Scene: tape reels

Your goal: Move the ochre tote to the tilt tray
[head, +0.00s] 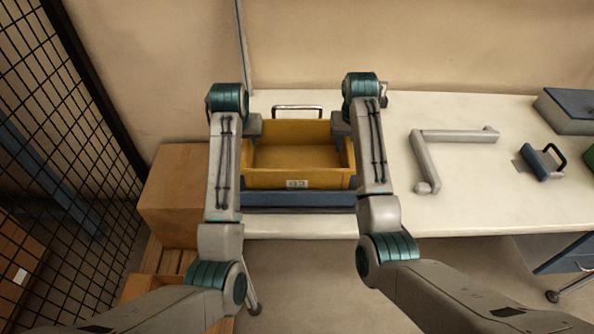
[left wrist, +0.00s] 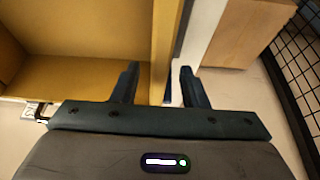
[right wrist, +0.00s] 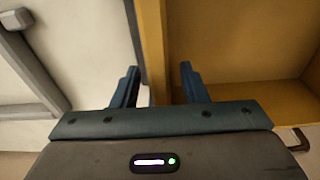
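The ochre tote (head: 260,179), empty with a small white label on its front wall, is at the left part of the table, between my two arms. A blue tray-like base (head: 297,199), seemingly the tilt tray, shows under its front edge; I cannot tell whether the tote rests fully on it. My left gripper (head: 254,129) is at the tote's left wall, its fingers apart on either side of that wall (left wrist: 166,50). My right gripper (head: 340,129) is at the right wall, its fingers likewise apart around the wall (right wrist: 154,50), with gaps visible.
A metal handle bar (head: 297,108) stands behind the tote. A grey angled bar (head: 428,160) lies on the white table (head: 465,205) to the right. A blue-handled block (head: 540,164) and a grey box (head: 570,110) are further right. Cardboard boxes (head: 173,195) and a mesh fence are left.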

